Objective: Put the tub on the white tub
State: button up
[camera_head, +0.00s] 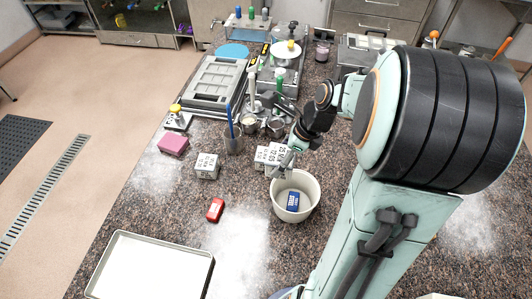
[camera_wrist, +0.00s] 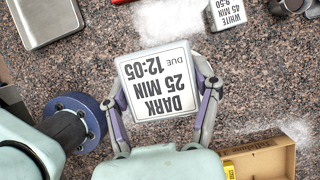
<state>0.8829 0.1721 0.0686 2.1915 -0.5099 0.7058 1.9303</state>
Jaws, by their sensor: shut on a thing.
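My gripper (camera_head: 285,157) is shut on a pale square tub (camera_wrist: 160,80). Its top label reads DARK, 25 MIN, DUE 12:05, upside down in the wrist view. The two fingers press its left and right sides. In the head view the held tub (camera_head: 266,156) is partly covered by my gripper. The white tub (camera_wrist: 228,14), labelled WHITE, is at the top right of the wrist view, cut by the frame edge and apart from the held tub. In the head view a similar cube (camera_head: 207,166) stands on the counter to the left; its label is too small to read.
A round bin (camera_head: 280,207) with a blue item inside stands just in front of my gripper. A red block (camera_head: 215,209), a pink block (camera_head: 173,145), a pen cup (camera_head: 234,145) and a rimmed tray (camera_head: 208,262) are nearby. Speckled counter around the left cube is mostly clear.

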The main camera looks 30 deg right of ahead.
jog(key=w+d+f, duration=0.1)
jog(key=w+f, duration=0.2)
jog(key=w, duration=0.1)
jog(key=w+d+f, duration=0.2)
jog(key=w+f, duration=0.1)
jog(key=w, duration=0.1)
jog(key=w+d+f, duration=0.1)
jog(key=w+f, duration=0.2)
jog(key=w, duration=0.1)
jog(key=shift+w+d+f, duration=0.15)
jog(key=shift+w+d, duration=0.2)
jog(key=shift+w, duration=0.05)
jog(key=shift+w+d+f, duration=0.1)
jog(key=shift+w+f, duration=0.1)
jog(key=shift+f, duration=1.6)
jog(key=o, duration=1.2)
jog(key=shift+f, duration=0.15)
